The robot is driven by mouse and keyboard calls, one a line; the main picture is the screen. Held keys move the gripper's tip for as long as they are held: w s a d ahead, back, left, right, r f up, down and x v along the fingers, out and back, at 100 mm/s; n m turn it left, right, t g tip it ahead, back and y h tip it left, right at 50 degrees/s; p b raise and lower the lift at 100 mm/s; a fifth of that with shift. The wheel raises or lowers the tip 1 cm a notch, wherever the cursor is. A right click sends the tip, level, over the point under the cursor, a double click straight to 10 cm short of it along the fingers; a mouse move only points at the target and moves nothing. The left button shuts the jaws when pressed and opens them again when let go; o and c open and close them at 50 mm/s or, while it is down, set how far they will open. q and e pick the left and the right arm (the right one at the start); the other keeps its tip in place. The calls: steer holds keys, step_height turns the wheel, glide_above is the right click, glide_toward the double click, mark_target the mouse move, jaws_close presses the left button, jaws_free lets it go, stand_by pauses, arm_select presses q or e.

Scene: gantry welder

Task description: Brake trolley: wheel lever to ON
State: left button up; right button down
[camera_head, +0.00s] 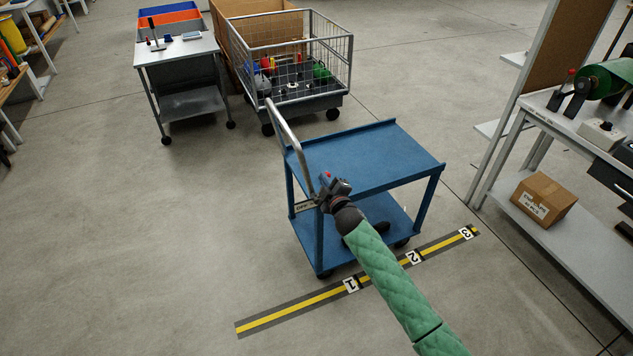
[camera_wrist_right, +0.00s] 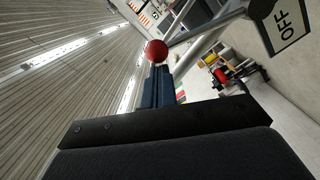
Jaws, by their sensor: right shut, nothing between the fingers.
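The blue trolley (camera_head: 372,158) stands in the middle of the head view, with a grey push handle (camera_head: 287,132) at its left end. My right gripper (camera_head: 325,182) is at that end, low by the handle. In the right wrist view its fingers (camera_wrist_right: 160,88) are shut and empty. The lever's red ball knob (camera_wrist_right: 156,50) shows at the fingertips; I cannot tell whether they touch. Its thin rod (camera_wrist_right: 205,32) runs up and right. A plate reading OFF (camera_wrist_right: 288,24) is at the upper right. My left gripper is out of view.
A floor strip (camera_head: 300,303) with a yellow line and numbers 1, 2 and 3 runs along the trolley's near side. A wire-mesh cart (camera_head: 300,45) and grey table (camera_head: 175,50) stand behind. A bench with a cardboard box (camera_head: 543,198) is at right. The floor left is clear.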

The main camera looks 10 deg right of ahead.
steer(key=shift+w+d+f+m, duration=0.1)
steer(key=shift+w+d+m, duration=0.05)
steer(key=shift+d+m, duration=0.35)
steer(key=shift+w+d+f+m, duration=0.1)
steer(key=shift+w+d+m, duration=0.05)
steer(key=shift+d+m, duration=0.35)
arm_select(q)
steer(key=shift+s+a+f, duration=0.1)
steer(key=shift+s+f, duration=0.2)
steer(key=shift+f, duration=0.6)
arm_select(e)
steer(key=shift+w+d+f, duration=0.1)
steer(key=shift+d, duration=0.1)
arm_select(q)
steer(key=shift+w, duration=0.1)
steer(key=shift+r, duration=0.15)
